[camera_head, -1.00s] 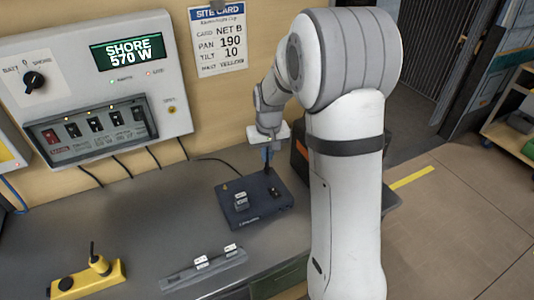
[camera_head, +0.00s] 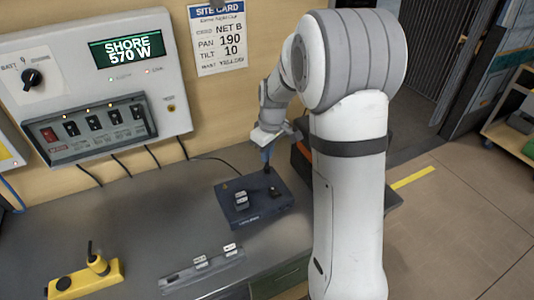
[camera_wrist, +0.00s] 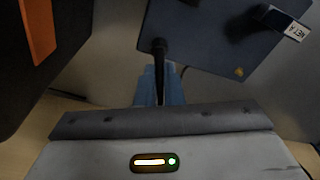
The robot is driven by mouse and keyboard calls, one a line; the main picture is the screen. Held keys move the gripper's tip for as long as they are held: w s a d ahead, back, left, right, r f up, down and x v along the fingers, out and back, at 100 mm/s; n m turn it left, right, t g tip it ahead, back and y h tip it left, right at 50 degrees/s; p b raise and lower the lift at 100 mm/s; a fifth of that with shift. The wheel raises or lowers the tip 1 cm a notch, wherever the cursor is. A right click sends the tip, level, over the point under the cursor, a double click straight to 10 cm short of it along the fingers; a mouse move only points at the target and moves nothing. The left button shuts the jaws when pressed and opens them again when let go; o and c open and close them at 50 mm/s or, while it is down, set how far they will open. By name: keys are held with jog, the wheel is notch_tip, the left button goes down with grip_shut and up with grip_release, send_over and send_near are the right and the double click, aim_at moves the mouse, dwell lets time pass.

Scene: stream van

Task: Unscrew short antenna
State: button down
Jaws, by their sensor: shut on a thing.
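The short antenna is a thin black rod; in the wrist view the antenna (camera_wrist: 159,62) rises from a corner of the dark blue box (camera_wrist: 200,50). My gripper (camera_wrist: 160,85) has its blue fingers shut on the rod. In the head view my gripper (camera_head: 267,158) is at the back right of the box (camera_head: 240,212), and the antenna's lower part shows as a small dark stub below the fingers. The antenna's base meets the box corner; whether its thread is engaged cannot be told.
A grey rack with white-labelled pieces (camera_head: 180,281) lies in front of the box. A yellow holder with a black-tipped piece (camera_head: 110,274) stands at the front left. A black and orange case (camera_head: 303,160) is close right of my gripper. The bench middle is clear.

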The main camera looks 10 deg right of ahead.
jog(key=shift+n, duration=0.5)
jog(key=n, duration=0.3)
jog(key=shift+n+b, duration=0.3)
jog(key=shift+b, duration=0.1)
jog(key=shift+g, duration=0.3)
jog(key=shift+n, duration=0.3)
jog(key=n, duration=0.3)
jog(key=shift+n+y+b, duration=0.3)
jog(key=shift+n+b, duration=0.05)
jog(key=shift+n, duration=0.05)
jog(key=c, duration=1.6)
grip_release()
